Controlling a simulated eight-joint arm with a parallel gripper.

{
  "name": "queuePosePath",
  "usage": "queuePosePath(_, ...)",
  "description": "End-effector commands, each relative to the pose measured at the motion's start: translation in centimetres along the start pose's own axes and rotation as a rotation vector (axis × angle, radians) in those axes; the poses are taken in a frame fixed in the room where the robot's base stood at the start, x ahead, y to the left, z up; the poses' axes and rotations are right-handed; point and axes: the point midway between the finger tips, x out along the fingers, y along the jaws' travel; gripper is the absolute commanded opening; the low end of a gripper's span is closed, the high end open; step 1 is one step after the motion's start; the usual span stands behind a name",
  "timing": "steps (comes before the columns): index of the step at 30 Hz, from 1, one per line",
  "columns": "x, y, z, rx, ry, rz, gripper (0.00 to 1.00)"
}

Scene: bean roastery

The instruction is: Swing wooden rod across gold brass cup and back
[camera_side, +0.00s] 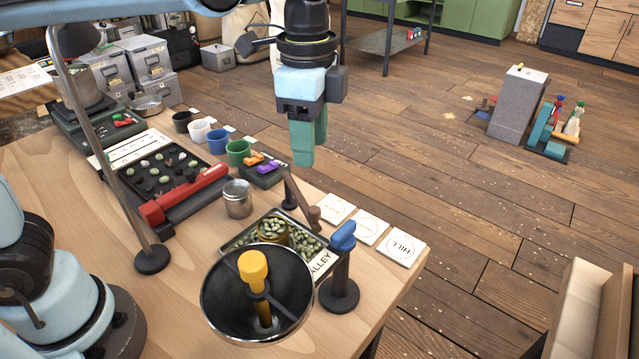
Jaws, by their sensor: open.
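The gold brass cup (272,229) stands in a tray of green beans near the table's right side, behind a dark funnel-like bowl. The wooden rod (299,197) is a slim brown bar just right of and above the cup in the side view. It slants from upper left to lower right, and its lower end has a thicker brown piece. I cannot tell whether it touches the tray. My gripper (305,158) points down with green fingers, open and empty, above the rod's upper end and apart from it. The gap between the fingers is hard to see from this side.
The dark bowl (225,303) with a yellow-topped post stands in front of the tray (236,238). A blue-topped post (341,262) stands to its right. A metal canister (238,199) and red-handled device (186,193) are left. White cards (366,227) line the table's right edge.

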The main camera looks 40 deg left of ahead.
Motion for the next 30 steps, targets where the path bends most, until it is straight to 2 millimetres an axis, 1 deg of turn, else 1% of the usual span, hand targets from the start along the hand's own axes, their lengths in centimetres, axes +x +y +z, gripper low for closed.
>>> queuePosePath(4,0.3,0.1,-0.5,0.035,-0.012,0.013,0.48)
queuePosePath(8,1.4,0.1,-0.4,0.033,-0.011,0.012,0.48)
queuePosePath(21,8.3,0.1,-0.3,0.031,-0.010,0.011,0.48)
queuePosePath(27,10.7,0.2,-0.3,0.030,-0.009,0.010,0.48)
queuePosePath(30,11.5,0.2,-0.3,0.030,-0.009,0.010,0.48)
